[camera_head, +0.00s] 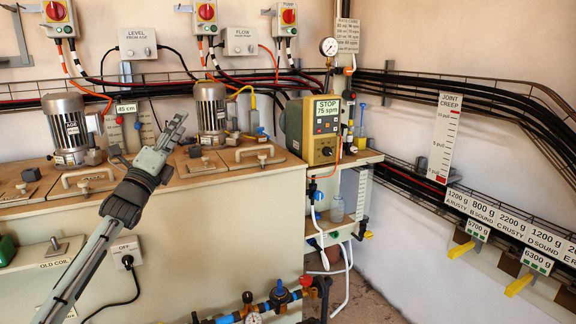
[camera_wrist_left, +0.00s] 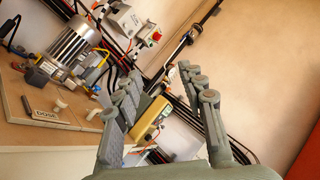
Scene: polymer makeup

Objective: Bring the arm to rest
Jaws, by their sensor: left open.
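My left arm (camera_head: 85,265) reaches up from the lower left in the head view. My left gripper (camera_head: 150,135) is raised in front of the bench, its fingers spread and nothing between them. In the left wrist view the two grey fingers of the left gripper (camera_wrist_left: 160,92) stand wide apart, and the yellow pump box (camera_wrist_left: 150,118) shows beyond the gap. I cannot tell how near the fingertips are to the motors behind them. My right gripper is in neither view.
The bench (camera_head: 230,215) carries a left motor (camera_head: 65,128), a right motor (camera_head: 211,112) and lids with handles (camera_head: 253,154). The yellow pump box (camera_head: 322,130) stands on its right end. Red-knobbed switch boxes (camera_head: 205,14) hang on the wall. Bare floor (camera_head: 365,295) shows at lower right.

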